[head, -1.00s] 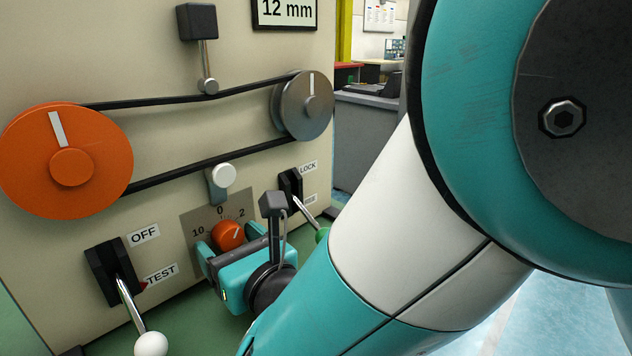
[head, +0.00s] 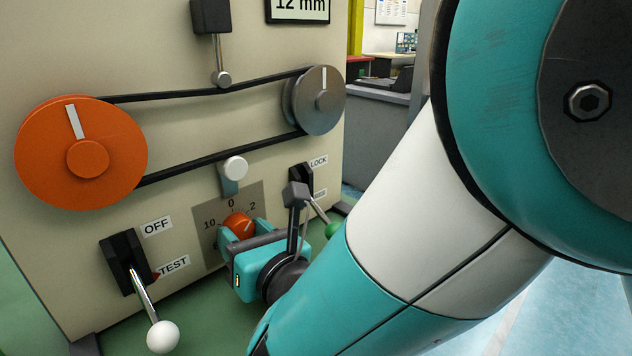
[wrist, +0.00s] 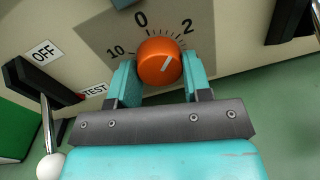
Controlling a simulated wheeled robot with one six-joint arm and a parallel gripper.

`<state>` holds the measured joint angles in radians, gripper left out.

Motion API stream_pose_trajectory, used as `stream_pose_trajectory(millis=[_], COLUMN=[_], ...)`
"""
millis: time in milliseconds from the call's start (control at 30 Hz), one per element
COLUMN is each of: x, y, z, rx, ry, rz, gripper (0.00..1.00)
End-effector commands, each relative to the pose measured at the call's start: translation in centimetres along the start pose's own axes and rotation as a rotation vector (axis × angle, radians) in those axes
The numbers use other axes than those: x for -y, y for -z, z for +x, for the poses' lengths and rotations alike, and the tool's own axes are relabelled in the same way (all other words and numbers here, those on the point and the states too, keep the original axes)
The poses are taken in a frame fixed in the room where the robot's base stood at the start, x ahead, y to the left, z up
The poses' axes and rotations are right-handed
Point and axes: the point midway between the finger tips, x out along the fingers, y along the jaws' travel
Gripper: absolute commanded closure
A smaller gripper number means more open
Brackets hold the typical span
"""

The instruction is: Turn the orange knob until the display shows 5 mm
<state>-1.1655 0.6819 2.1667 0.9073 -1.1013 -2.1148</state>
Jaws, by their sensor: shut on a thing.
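The orange knob (head: 238,224) sits on a grey dial plate (head: 250,197) marked 10, 0 and 2.
A lever with a white ball (head: 163,337) stands left of my gripper, beside OFF and TEST labels. A green-tipped lever (head: 333,229) by LOCK is close on the right. A belt joins the large orange wheel (head: 110,130) and grey wheel (head: 330,110).

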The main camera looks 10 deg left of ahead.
Motion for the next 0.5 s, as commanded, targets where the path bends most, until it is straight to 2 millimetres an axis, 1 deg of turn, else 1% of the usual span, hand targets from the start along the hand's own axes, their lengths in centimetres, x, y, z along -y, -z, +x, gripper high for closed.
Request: stream_pose_trajectory(millis=[500], x=[-0.07], y=[-0.27], z=[0.02], rx=[-0.028], ry=[0.003], rz=[0.468], gripper=[0.79])
